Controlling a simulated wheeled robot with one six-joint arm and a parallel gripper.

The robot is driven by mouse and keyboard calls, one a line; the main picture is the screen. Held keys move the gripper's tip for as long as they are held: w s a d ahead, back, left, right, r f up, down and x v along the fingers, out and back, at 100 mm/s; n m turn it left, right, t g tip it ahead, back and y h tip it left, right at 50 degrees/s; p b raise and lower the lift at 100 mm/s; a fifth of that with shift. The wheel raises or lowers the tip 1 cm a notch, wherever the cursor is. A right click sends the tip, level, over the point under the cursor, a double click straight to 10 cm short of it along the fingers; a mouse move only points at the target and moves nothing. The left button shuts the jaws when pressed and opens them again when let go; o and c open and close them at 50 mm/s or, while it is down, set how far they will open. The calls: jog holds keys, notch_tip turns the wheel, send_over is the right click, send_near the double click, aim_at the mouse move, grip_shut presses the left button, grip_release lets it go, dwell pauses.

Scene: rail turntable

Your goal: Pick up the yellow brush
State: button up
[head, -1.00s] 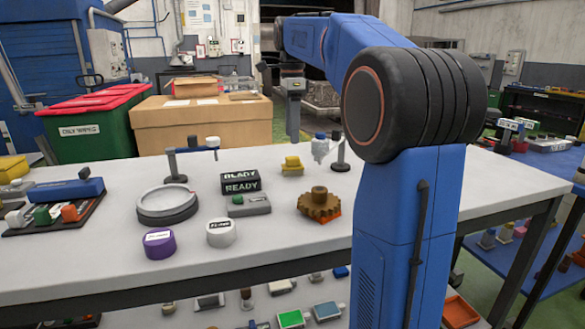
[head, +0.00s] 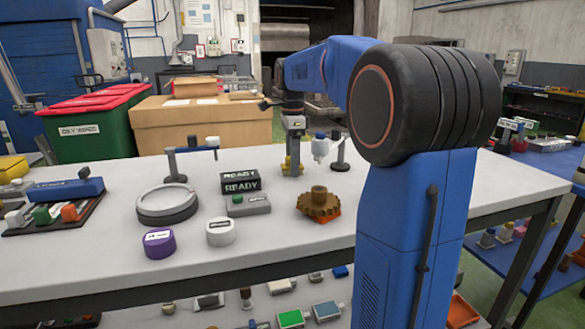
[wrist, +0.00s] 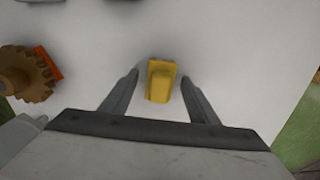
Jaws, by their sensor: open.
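The yellow brush (wrist: 161,80) lies on the white table and shows whole in the wrist view, between and a little beyond the fingertips. In the head view, part of the yellow brush (head: 287,168) shows behind and below my gripper (head: 293,150), which hides the rest. My gripper also shows in the wrist view (wrist: 159,82), with its two dark fingers apart on either side of the brush and nothing held. The height between the fingertips and the brush is hard to tell.
A brown gear (head: 319,204) sits on an orange piece nearby. A small stand with a hanging white bottle (head: 320,150) is close on the right. A READY sign (head: 240,182) and a round grey dish (head: 167,203) are to the left on the white table (head: 100,255).

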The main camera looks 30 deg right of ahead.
jog(key=c, duration=1.1)
jog(key=shift+r, duration=0.1)
jog(key=shift+c, duration=0.2)
notch_tip(320, 180, up, 10)
jog(key=shift+f, duration=0.1)
jog(key=shift+o, duration=1)
jog(key=shift+c, duration=0.5)
